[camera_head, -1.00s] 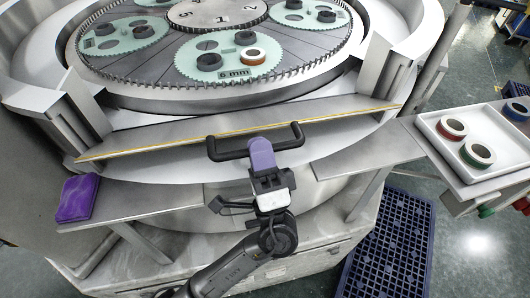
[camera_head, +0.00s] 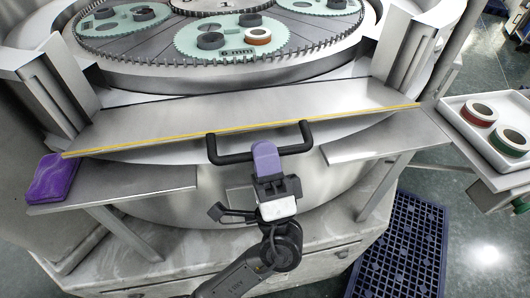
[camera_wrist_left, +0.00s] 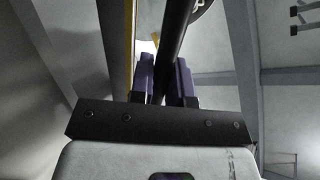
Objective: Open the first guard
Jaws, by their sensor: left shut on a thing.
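The first guard (camera_head: 240,110) is a flat grey metal panel with a yellow front edge, in front of the round lapping machine in the head view. A black bar handle (camera_head: 230,158) sticks out from its front edge. My left gripper (camera_head: 265,152) has purple fingers and is shut on the handle near its middle. In the left wrist view the dark bar (camera_wrist_left: 174,45) runs between the two purple fingers (camera_wrist_left: 165,80). The yellow edge (camera_wrist_left: 130,40) lies just left of them. My right gripper is not in view.
Behind the guard, a toothed ring (camera_head: 200,66) carries green discs with rings on them. A purple block (camera_head: 52,180) lies on the left ledge (camera_head: 125,188). A white tray (camera_head: 462,104) with rings stands right. A blue grate (camera_head: 402,245) is on the floor.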

